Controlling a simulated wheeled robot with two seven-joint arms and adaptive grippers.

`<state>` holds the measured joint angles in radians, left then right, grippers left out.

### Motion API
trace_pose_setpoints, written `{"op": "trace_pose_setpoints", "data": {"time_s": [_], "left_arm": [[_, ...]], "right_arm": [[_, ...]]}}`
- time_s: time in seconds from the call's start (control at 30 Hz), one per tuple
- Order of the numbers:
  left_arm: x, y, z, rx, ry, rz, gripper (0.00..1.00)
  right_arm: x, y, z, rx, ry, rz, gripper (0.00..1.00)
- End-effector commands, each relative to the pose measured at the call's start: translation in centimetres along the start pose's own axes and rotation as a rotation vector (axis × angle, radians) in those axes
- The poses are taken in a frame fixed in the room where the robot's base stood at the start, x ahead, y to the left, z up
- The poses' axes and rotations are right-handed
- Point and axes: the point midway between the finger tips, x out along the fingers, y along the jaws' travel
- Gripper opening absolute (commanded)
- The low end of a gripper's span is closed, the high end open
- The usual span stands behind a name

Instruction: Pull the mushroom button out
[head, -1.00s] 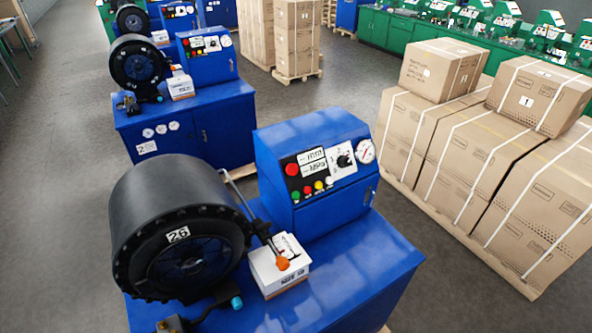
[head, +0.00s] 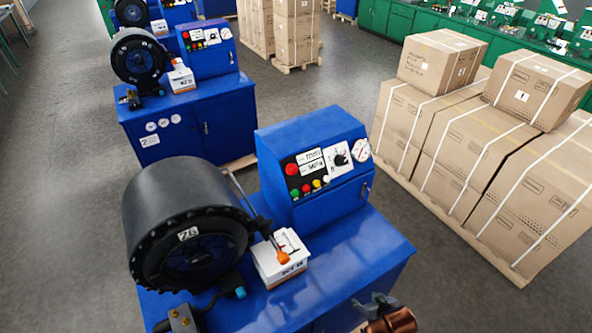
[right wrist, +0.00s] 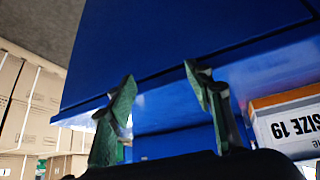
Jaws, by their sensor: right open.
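The red mushroom button (head: 291,169) sits at the upper left of the control panel on the blue crimper's control box (head: 306,205). My right gripper (head: 374,303) is at the bottom of the head view, in front of the bench's right part. It is below and to the right of the button, well apart from it. In the right wrist view its two greenish fingers (right wrist: 165,95) are spread and hold nothing, with blue machine surfaces behind them. The button does not show in that view. My left gripper is not in view.
A white carton (head: 279,262) and an orange-tipped lever (head: 283,255) are left of my right gripper, beside the black crimping head (head: 190,225). A labelled carton (right wrist: 287,125) shows at the wrist view's right. Strapped boxes (head: 490,160) stand at the right, across some open floor.

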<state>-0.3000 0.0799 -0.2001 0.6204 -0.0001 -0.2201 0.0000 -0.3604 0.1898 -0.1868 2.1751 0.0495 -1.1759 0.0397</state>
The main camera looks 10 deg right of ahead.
Motion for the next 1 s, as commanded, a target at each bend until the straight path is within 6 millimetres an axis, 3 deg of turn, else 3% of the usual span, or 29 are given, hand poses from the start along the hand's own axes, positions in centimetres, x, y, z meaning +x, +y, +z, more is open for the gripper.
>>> {"op": "trace_pose_setpoints", "data": {"time_s": [0.13,0.47,0.63,0.8,0.9,1.0], "left_arm": [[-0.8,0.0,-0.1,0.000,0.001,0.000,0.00],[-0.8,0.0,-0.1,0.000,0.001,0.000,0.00],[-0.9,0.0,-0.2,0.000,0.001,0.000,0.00],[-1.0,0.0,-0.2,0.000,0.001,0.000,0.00],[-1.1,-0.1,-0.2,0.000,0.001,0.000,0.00],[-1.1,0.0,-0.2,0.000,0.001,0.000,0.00]], "right_arm": [[-3.5,-0.3,-4.3,-0.016,0.071,-0.008,0.47],[-3.1,-3.5,-18.1,-0.095,0.377,-0.088,0.47],[-4.7,-6.1,-27.7,-0.149,0.595,-0.154,0.47],[-8.3,-9.2,-37.4,-0.207,0.830,-0.237,0.47],[-10.1,-10.4,-40.7,-0.227,0.918,-0.272,0.47],[-11.2,-11.0,-42.4,-0.237,0.966,-0.293,0.47]]}}
